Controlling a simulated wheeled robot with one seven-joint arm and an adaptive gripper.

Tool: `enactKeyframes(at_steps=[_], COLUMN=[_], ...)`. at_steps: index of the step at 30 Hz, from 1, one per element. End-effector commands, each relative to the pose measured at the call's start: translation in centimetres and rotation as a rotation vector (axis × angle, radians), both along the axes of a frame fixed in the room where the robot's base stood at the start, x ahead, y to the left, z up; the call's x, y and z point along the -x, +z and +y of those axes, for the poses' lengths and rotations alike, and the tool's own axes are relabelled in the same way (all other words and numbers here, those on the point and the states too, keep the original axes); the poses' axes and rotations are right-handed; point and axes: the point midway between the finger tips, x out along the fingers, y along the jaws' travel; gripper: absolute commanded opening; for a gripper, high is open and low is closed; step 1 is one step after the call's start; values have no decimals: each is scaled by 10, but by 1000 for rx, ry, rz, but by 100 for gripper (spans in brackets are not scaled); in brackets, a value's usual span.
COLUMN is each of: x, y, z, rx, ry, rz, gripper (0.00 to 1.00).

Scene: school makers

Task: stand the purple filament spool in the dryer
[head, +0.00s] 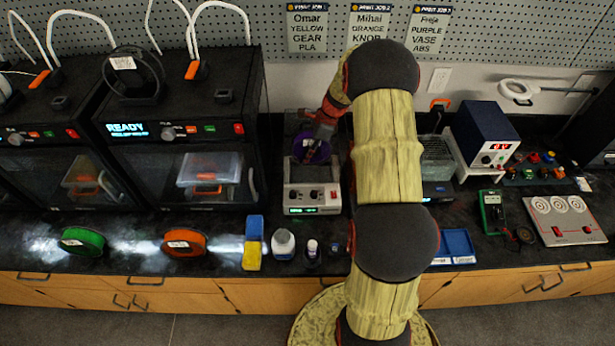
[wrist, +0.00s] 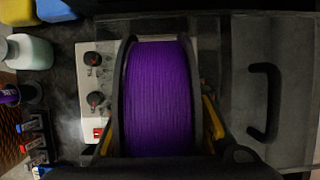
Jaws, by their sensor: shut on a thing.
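The purple filament spool (wrist: 160,95) has dark flanges and fills the middle of the wrist view. My gripper (wrist: 160,135) is shut on it, with a finger at each flange. In the head view the spool (head: 311,150) shows at the back part of the dryer, partly covered by my gripper (head: 318,138). The dryer (head: 313,198) is a pale box with knobs and a red switch on its front panel, also seen beside the spool in the wrist view (wrist: 93,75). I cannot tell whether the spool touches the dryer's floor.
A clear panel with a dark handle (wrist: 262,100) lies right of the spool in the wrist view. A 3D printer (head: 180,130) stands left of the dryer. Green (head: 82,241) and orange (head: 185,242) spools, and bottles (head: 283,243), are along the front. A blue power supply (head: 486,135) stands right.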

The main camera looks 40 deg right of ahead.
Motion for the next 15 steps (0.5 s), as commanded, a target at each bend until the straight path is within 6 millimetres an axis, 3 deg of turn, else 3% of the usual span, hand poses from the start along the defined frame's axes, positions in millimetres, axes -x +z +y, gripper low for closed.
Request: enactKeyframes(at_steps=[9,15], x=[0,0], y=[-43,-60], z=[0,0], rx=[0,1], ry=[-1,0], rz=[0,-1], gripper=[0,0])
